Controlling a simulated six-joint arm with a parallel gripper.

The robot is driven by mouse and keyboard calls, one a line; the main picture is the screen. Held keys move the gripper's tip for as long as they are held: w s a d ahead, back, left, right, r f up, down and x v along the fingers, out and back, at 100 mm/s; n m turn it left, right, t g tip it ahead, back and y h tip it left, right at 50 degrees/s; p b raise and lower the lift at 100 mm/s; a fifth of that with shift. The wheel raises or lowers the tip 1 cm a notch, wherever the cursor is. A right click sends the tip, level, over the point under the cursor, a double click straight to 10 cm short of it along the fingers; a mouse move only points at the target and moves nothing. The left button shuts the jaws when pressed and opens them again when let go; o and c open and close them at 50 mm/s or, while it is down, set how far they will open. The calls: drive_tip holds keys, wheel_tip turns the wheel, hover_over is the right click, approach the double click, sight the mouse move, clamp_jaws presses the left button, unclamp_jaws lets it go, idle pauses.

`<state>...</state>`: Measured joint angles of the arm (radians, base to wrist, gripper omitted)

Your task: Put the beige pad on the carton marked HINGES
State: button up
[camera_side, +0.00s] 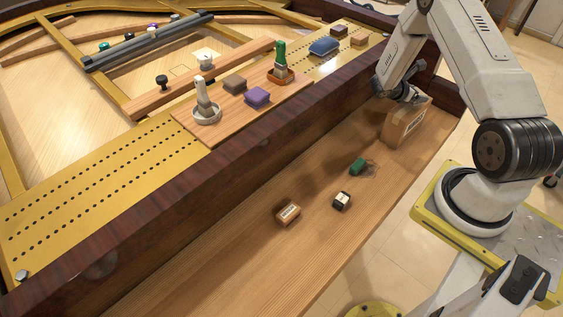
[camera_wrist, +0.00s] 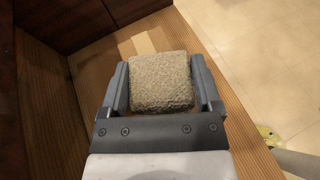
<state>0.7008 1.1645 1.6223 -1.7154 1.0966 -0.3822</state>
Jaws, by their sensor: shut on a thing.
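In the wrist view the beige pad (camera_wrist: 161,82), a rough, squarish block, sits between the two fingers of my gripper (camera_wrist: 163,88), which is shut on it. In the side view my gripper (camera_side: 402,95) is at the right end of the wooden ledge, by the top of a brown carton (camera_side: 408,124). The pad cannot be made out there. The carton's side carries dark printing too small to read. In the wrist view cardboard with a pale tape strip (camera_wrist: 143,44) shows just beyond the pad. I cannot tell whether the pad touches the carton.
On the ledge (camera_side: 235,262) lie a small labelled box (camera_side: 288,213), a black-and-white block (camera_side: 342,201) and a green block (camera_side: 358,167). A dark wooden rail (camera_side: 190,190) runs along the ledge. Beyond it, a board (camera_side: 215,128) holds brushes and blocks. The ledge's front left is clear.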

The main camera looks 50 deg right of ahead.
drive_tip(key=shift+f, duration=0.8)
drive_tip(key=shift+f, duration=0.2)
drive_tip(key=o, duration=1)
drive_tip(key=shift+r, duration=0.15)
drive_tip(key=shift+r, duration=0.1)
drive_tip(key=v, duration=1.2)
